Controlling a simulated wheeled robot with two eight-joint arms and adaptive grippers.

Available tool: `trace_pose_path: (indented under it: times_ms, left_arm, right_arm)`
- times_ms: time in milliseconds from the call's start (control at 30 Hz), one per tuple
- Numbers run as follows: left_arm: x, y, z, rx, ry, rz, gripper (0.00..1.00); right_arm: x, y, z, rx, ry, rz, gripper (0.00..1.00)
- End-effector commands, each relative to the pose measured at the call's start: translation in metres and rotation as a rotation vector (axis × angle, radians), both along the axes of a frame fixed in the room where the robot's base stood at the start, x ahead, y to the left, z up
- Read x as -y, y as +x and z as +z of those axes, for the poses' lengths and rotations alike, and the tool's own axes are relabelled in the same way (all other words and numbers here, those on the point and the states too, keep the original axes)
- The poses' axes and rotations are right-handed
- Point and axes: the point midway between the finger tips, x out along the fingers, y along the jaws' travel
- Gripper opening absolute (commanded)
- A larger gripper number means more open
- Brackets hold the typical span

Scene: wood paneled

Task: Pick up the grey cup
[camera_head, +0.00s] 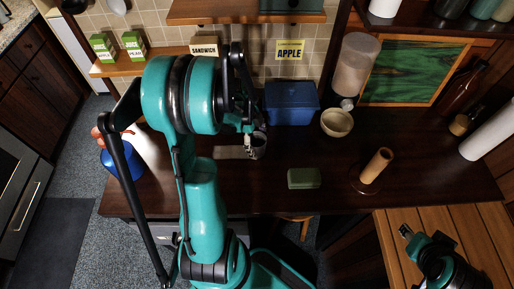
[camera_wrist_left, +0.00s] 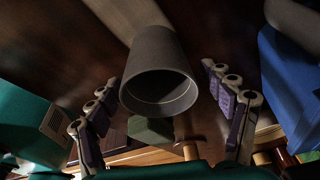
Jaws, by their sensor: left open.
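The grey cup (camera_wrist_left: 152,52) shows large in the left wrist view, its open mouth facing the camera. It lies between the two spread fingers of my left gripper (camera_wrist_left: 165,100), with a visible gap on each side. In the head view the cup (camera_head: 259,148) is on the dark counter, partly hidden by my left gripper (camera_head: 248,135). The left gripper is open and empty. My right gripper (camera_head: 409,236) is at the lower right, over the slatted wood surface; its fingers are too small to read.
A blue box (camera_head: 292,103) stands behind the cup, and a beige bowl (camera_head: 337,123) to its right. A green block (camera_head: 304,179) and a wooden cylinder (camera_head: 376,166) on a round base are nearer the front. A shelf (camera_head: 190,58) runs behind my left arm.

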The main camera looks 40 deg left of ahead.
Motion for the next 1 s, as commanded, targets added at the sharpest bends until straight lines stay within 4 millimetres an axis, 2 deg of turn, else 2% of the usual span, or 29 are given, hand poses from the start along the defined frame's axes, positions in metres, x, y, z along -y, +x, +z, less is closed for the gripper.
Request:
trace_pose_path:
  times_ms: [33, 133, 367, 400, 600, 1000]
  left_arm:
    - [0.0015, 0.0011, -0.009, 0.0, 0.0, -0.001, 0.81]
    - [0.0039, 0.0016, -0.0169, 0.001, 0.0, 0.0, 0.81]
    - [0.0047, 0.0018, -0.0182, 0.002, 0.001, 0.001, 0.81]
    - [0.0047, 0.0018, -0.0181, 0.002, 0.001, 0.001, 0.78]
    - [0.0046, 0.0017, -0.018, 0.002, 0.0, 0.002, 0.25]
    - [0.0047, 0.0015, -0.0166, 0.001, 0.0, 0.001, 0.25]
  right_arm:
    - [0.0, 0.0, -0.0037, 0.0, 0.0, 0.0, 0.4]
    - [0.0, 0.0001, -0.0052, 0.0, 0.0, 0.0, 0.4]
    - [0.0, 0.0001, -0.0047, 0.0, 0.0, 0.0, 0.4]
    - [0.0, 0.0001, -0.0046, 0.0, 0.0, 0.0, 0.4]
    - [0.0, 0.0001, -0.0046, 0.0, 0.0, 0.0, 0.4]
    - [0.0, 0.0001, -0.0042, 0.0, 0.0, 0.0, 0.4]
